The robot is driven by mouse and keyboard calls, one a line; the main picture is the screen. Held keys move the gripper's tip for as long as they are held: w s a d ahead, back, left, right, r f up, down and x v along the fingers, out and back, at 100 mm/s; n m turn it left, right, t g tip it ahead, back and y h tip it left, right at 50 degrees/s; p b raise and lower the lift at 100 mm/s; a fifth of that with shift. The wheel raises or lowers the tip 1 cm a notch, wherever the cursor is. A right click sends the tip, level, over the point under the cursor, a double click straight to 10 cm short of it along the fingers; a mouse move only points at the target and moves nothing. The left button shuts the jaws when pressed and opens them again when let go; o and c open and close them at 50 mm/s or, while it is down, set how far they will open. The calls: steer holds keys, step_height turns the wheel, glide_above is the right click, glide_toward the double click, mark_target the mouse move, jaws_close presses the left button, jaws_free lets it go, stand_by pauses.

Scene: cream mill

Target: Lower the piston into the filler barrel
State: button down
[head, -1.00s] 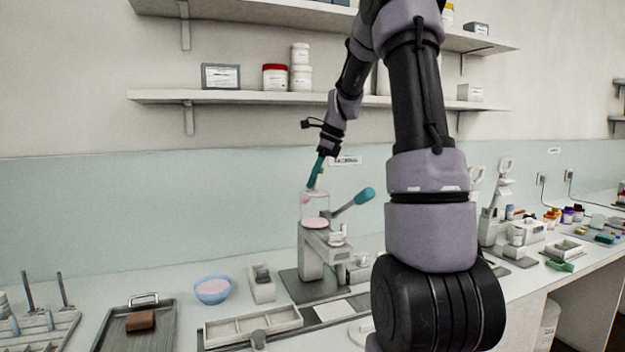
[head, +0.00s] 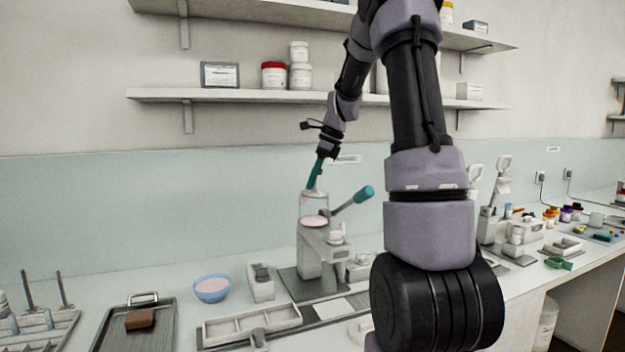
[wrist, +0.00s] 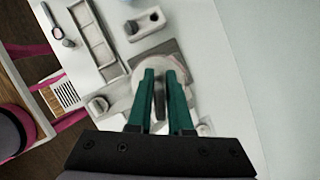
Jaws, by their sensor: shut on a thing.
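The filler (head: 311,255) stands on a dark base plate on the bench, with a teal-handled lever (head: 352,203) at its right. Its clear barrel (head: 323,208) is upright, with pink material at its bottom. My gripper (head: 313,185) is just above the barrel mouth, its teal fingers pointing down. It is shut on the piston (head: 316,193), whose pale part shows under the fingertips at the top of the barrel. In the wrist view my gripper (wrist: 162,75) has a grey rod between its fingers, over a pale round shape. How far the piston is inside cannot be told.
A blue bowl of pink cream (head: 212,289), a dark tray with a brown block (head: 140,319) and a pale divided tray (head: 252,325) lie left of and in front of the filler. A shelf (head: 300,96) with jars runs along the wall above. Small equipment (head: 515,250) stands at right.

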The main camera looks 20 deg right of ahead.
mark_target(312, 192)
steer(key=shift+f, duration=1.7)
steer(key=shift+f, duration=0.1)
steer(key=shift+f, duration=1.9)
steer(key=shift+f, duration=0.35)
steer(key=c, duration=0.8)
jaws_free()
steer(key=shift+o, duration=0.2)
steer(key=shift+r, duration=0.1)
steer(key=shift+r, duration=3)
